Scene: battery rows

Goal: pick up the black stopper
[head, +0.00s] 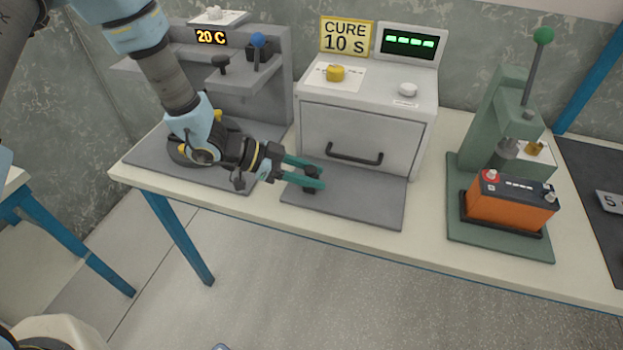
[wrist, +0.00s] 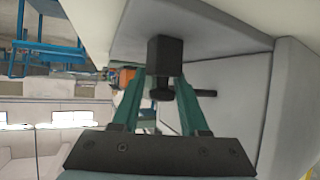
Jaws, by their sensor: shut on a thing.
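The black stopper (head: 311,178) is between the teal fingers of my gripper (head: 306,172) in the head view, over the grey plate (head: 370,200) in front of the white oven. In the wrist view the stopper (wrist: 165,58) shows as a dark block with a narrower knob, and the fingers (wrist: 165,100) close on it. The stopper's block end lies at or very near the plate; I cannot tell whether they touch.
The white oven (head: 365,135) with a black handle (head: 355,153) stands just behind my gripper. A grey machine (head: 275,100) with a "20 C" display is at left. A green press (head: 490,120) with an orange battery (head: 510,207) is at right. The table between oven and press is clear.

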